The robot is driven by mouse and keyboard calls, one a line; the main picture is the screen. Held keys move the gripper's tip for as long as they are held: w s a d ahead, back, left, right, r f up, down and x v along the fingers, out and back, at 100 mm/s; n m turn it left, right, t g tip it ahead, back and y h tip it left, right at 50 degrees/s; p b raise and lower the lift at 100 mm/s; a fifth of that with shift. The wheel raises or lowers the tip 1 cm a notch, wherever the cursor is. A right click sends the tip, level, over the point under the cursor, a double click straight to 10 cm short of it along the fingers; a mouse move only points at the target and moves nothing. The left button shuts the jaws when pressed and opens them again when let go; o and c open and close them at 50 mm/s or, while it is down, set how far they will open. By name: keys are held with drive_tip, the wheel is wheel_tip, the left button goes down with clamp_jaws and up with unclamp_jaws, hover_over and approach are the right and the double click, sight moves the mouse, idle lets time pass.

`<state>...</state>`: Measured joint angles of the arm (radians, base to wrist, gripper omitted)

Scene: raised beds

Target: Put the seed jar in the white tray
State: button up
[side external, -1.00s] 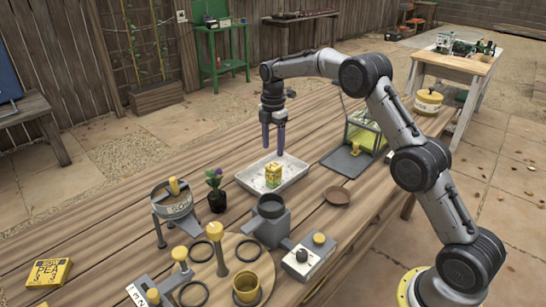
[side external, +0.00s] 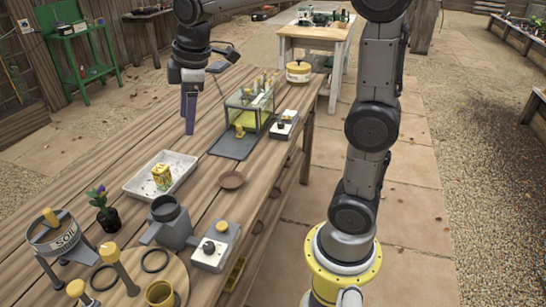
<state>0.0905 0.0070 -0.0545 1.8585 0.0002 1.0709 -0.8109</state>
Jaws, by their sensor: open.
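The white tray (side external: 135,184) lies on the wooden table at left centre. A small yellow patterned container (side external: 162,177), which may be the seed jar, stands inside the tray; its label is too small to read. My gripper (side external: 189,128) hangs with its purple fingers pointing down, above the table, behind and to the right of the tray in the picture. It is open, seen nearly edge-on, with nothing visible in it. It is clear of the yellow container.
A glass case (side external: 250,108) stands right of my gripper, with a dark grey mat (side external: 233,145) in front. A brown saucer (side external: 232,180), grey pot (side external: 170,222), potted flower (side external: 103,212) and soil sieve (side external: 55,237) stand nearer. Bare planks lie left of my gripper.

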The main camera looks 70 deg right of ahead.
drive_tip(key=s+a+f+m+t, duration=0.1)
drive_tip(key=s+m, duration=0.3)
drive_tip(key=s, duration=0.6)
drive_tip(key=s+a+f+m+t, duration=0.1)
drive_tip(key=s+a+f+m, duration=0.1)
drive_tip(key=s, duration=0.8)
drive_tip(key=shift+a+f+m+t, duration=0.15)
drive_tip(key=shift+f+m+t, duration=0.15)
drive_tip(key=shift+f+m, duration=0.65)
